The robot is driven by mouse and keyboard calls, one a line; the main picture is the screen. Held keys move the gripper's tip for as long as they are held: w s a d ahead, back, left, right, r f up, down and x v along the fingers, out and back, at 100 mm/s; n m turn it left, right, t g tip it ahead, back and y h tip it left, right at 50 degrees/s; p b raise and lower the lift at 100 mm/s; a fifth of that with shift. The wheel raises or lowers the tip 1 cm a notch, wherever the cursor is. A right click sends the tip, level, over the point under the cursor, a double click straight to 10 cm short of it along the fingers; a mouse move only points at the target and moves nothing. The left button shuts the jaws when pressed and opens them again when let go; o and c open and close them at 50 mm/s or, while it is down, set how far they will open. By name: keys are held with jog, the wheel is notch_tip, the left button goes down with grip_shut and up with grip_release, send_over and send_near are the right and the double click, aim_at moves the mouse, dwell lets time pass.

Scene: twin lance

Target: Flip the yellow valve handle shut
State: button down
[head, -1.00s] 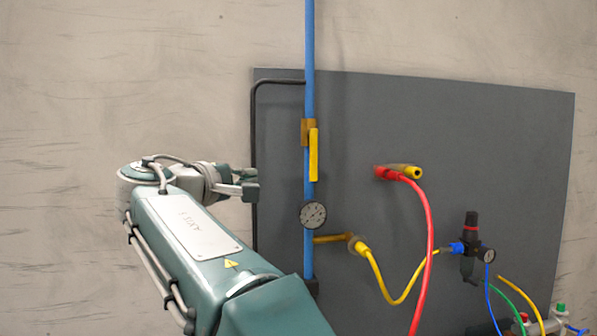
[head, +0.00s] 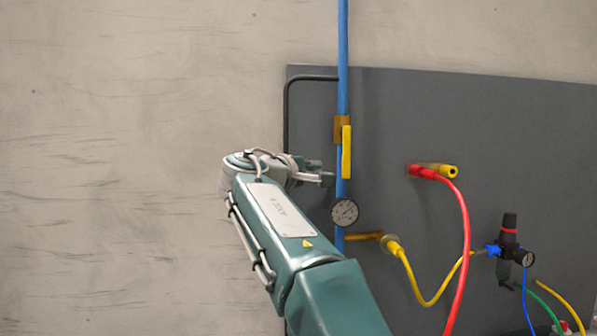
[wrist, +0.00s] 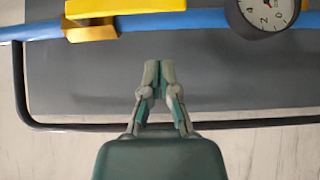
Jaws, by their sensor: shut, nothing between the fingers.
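The yellow valve handle (head: 346,152) points straight down, in line with the vertical blue pipe (head: 342,60), below its brass valve body (head: 340,128). In the wrist view the handle (wrist: 125,7) lies along the pipe (wrist: 180,20) at the top edge, partly cut off. My gripper (head: 328,178) is just left of the pipe, near the height of the handle's lower end. In the wrist view my gripper (wrist: 158,68) has its fingertips together, empty, and a little apart from the pipe in the picture, between handle and gauge.
A round gauge (head: 344,212) sits on the pipe below the handle. A thin dark pipe (head: 287,120) runs left of the blue one. Red (head: 466,250) and yellow (head: 415,295) hoses hang to the right. The grey panel (head: 400,110) is clear near the handle.

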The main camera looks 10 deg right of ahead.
aim_at(346, 152)
jog(key=d, duration=0.3)
jog(key=shift+s+d, duration=0.1)
jog(key=shift+d, duration=0.3)
jog(key=shift+d+n, duration=0.2)
jog(key=shift+n, duration=0.1)
